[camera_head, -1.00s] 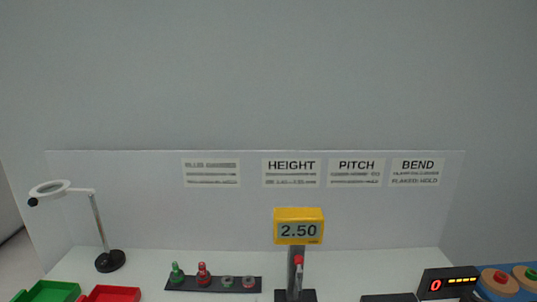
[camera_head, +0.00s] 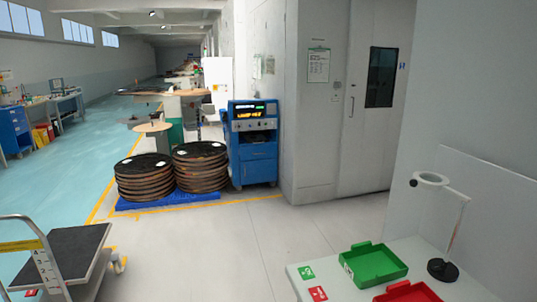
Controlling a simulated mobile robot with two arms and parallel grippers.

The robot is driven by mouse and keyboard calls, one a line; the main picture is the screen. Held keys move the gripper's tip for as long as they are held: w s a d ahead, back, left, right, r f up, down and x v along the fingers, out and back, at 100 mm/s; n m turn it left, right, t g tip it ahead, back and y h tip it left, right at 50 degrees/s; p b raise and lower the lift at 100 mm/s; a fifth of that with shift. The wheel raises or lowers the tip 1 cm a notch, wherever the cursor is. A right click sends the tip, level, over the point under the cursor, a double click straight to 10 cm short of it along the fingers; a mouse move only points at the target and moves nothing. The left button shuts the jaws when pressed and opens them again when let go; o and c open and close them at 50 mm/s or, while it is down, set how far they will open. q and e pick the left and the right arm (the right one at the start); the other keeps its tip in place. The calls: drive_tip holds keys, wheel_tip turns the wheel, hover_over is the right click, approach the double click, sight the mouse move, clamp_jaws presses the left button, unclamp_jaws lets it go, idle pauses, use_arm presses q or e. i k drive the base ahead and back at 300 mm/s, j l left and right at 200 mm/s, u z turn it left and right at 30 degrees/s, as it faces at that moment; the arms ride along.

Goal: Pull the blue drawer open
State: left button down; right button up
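No blue drawer can be made out for certain. A blue cabinet (camera_head: 14,130) stands under a workbench at the far left, cut by the picture's edge; its front is too small to tell drawers apart. A blue machine cabinet (camera_head: 256,150) with a lit display stands on the floor near the middle; I cannot tell whether its lower front holds a drawer, and it looks closed. Neither of my grippers is in view.
Stacked dark discs (camera_head: 145,178) stand on a blue pallet left of the machine. A cart (camera_head: 65,255) is at lower left. A white table with a green tray (camera_head: 372,264), red tray (camera_head: 408,292) and magnifier lamp (camera_head: 443,268) is at lower right. Open floor lies between.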

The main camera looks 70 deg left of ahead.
sight(263, 151)
drive_tip(key=u, duration=2.4)
